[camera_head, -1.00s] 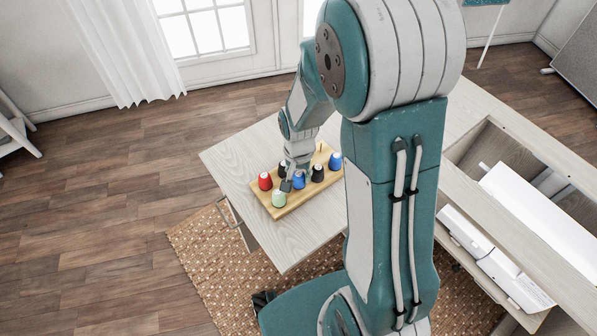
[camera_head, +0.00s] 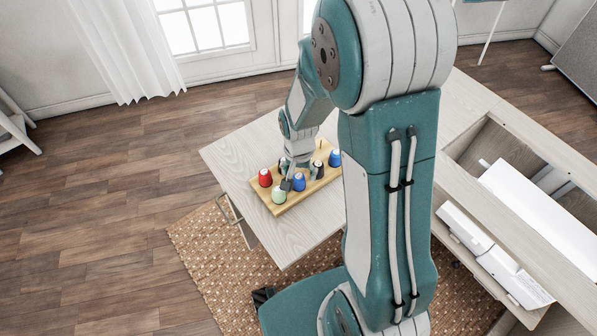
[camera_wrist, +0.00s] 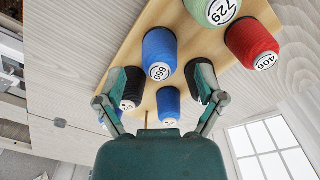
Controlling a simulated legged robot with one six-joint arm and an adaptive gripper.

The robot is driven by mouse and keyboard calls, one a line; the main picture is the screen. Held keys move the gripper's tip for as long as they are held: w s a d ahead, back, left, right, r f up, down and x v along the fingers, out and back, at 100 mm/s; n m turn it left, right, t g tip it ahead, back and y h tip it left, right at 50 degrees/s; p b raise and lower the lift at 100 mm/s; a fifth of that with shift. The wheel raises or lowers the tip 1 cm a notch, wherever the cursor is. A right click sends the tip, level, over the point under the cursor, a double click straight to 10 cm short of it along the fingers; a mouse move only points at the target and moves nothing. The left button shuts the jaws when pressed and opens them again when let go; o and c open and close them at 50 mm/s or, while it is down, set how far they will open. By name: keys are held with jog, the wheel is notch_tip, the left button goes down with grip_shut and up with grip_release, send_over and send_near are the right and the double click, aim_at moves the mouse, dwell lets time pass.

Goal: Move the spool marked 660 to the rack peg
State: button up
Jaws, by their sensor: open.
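The blue spool marked 660 (camera_wrist: 160,55) stands upright on a wooden rack board (camera_wrist: 137,47). In the head view the same blue spool (camera_head: 299,182) sits beside a pale green one. My gripper (camera_wrist: 161,82) is open above the board, its two fingers spread either side of the 660 spool's near side; I see no contact. In the head view my gripper (camera_head: 295,175) is partly hidden among the spools. A small bare peg (camera_head: 321,144) shows at the board's far edge.
The green spool marked 729 (camera_wrist: 213,10) and red spool marked 406 (camera_wrist: 252,44) stand near 660. A black spool (camera_wrist: 131,90) is close to the left finger. Another blue spool (camera_wrist: 168,104) stands between the fingers. The tabletop (camera_head: 238,160) left of the board is clear.

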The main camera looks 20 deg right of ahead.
notch_tip(320, 180, up, 12)
dwell(0.6)
dwell(0.5)
jog(key=s+r+n+t, duration=0.5)
jog(key=s+r+n, duration=0.1)
jog(key=s+r, duration=0.8)
jog(key=shift+r+t, duration=0.15)
jog(key=shift+t, duration=0.15)
jog(key=shift+s, duration=0.1)
